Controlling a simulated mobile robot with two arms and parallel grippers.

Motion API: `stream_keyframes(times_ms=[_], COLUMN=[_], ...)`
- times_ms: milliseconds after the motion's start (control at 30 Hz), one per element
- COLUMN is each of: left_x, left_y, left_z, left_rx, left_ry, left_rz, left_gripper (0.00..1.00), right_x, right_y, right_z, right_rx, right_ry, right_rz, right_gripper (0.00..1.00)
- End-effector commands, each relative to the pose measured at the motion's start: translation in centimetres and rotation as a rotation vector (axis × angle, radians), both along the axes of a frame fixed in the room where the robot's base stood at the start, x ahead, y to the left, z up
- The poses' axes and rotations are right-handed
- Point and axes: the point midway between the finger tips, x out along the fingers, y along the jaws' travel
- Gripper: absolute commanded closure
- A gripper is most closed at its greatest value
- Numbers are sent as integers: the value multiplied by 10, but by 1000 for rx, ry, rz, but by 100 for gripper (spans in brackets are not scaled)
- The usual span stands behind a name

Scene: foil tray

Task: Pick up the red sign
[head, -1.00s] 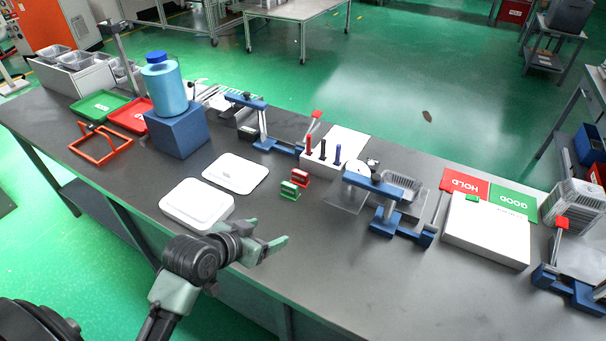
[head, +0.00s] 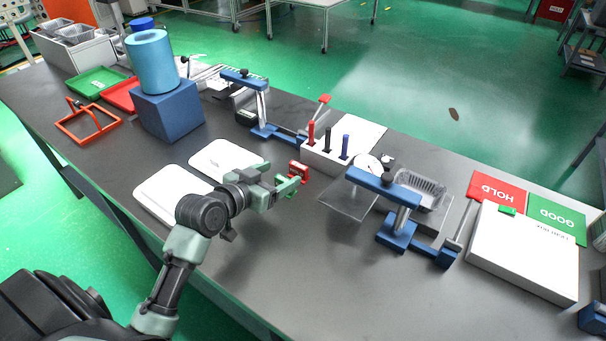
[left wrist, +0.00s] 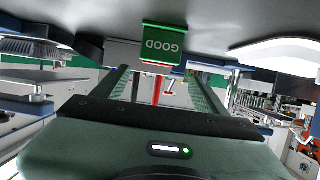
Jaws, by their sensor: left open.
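The small red sign (head: 299,171) stands on the grey table, just beyond the fingertips of my left gripper (head: 291,186) in the head view. My left gripper is open with nothing held. In the left wrist view, a green sign reading GOOD (left wrist: 163,45) appears upside down ahead of the open fingers. A thin red edge shows along it, and I cannot tell if that is the red sign. My right gripper is not in view.
A white block with a red, a black and a blue marker (head: 325,160) stands behind the red sign. A blue clamp stand (head: 397,230) is to the right. White lidded boxes (head: 172,192) lie left of the gripper. The front table area is clear.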

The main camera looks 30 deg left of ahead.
Motion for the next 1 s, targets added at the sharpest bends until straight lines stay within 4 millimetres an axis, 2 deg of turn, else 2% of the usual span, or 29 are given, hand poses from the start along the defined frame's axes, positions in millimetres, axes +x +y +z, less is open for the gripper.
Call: stream_keyframes(times_ms=[567, 867, 967, 1000], left_x=[65, 71, 70, 70], left_y=[-13, -14, -14, -14], left_z=[-23, -27, -27, -27], left_rx=[-2, 0, 0, 0], left_ry=[0, 1, 1, 1], left_rz=[0, 0, 0, 0], left_gripper=[27, 27, 52, 63], right_x=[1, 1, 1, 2], right_y=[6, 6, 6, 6], right_z=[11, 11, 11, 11], right_rx=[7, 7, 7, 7], right_ry=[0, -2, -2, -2], right_rz=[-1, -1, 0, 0], right_gripper=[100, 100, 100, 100])
